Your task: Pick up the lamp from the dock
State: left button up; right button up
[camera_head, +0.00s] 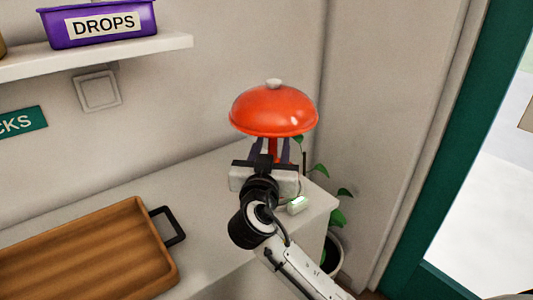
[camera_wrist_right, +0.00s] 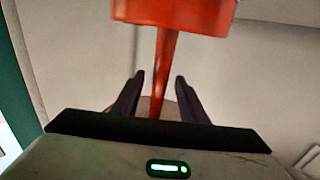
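The lamp has a glossy orange-red dome shade with a pale knob on top (camera_head: 273,110) and a thin red stem. It stands upright near the counter's right end. My right gripper (camera_head: 271,148) is at the stem, below the shade. In the right wrist view the lamp's stem (camera_wrist_right: 165,68) runs between the two dark fingers of my right gripper (camera_wrist_right: 159,77), with a gap on each side, so the gripper is open around it. A round tan surface shows low behind the stem. The lamp's foot and the dock are largely hidden by my gripper in the head view. My left gripper is not in view.
A wooden tray (camera_head: 90,250) with a black handle lies on the counter (camera_head: 205,188) at left. A potted plant (camera_head: 337,218) stands past the counter's right end. A shelf (camera_head: 100,57) holds a purple DROPS bin (camera_head: 75,40).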

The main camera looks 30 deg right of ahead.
jog(key=shift+w+d, duration=0.15)
grip_shut()
jog(key=shift+r, duration=0.2)
